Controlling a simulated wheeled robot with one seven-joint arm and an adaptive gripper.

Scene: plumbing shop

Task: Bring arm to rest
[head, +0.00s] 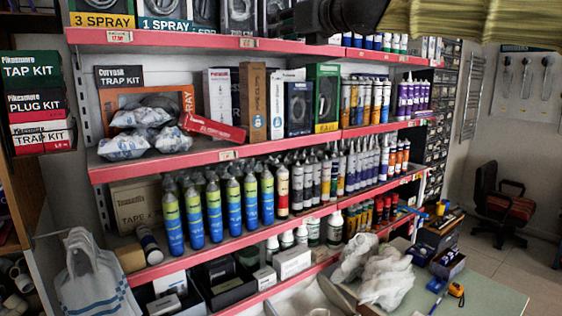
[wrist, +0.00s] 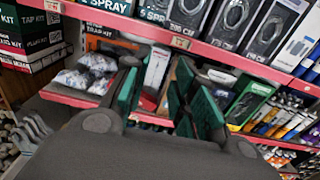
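My gripper (wrist: 157,78) shows in the wrist view with its two green-padded fingers apart. A gap lies between them, and I see nothing held in it. Through the gap a white box (wrist: 156,70) on the shelf behind shows. The fingers point toward the shelving. In the head view a dark part, which seems to be my arm, reaches in at the top edge; the fingers cannot be made out there.
A shelf unit with red edges (head: 245,150) fills the left and middle, holding boxes, spray cans (head: 232,205) and tubes. A counter (head: 480,296) with plastic bags (head: 386,277) stands lower right. A chair (head: 502,200) stands on open floor at right.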

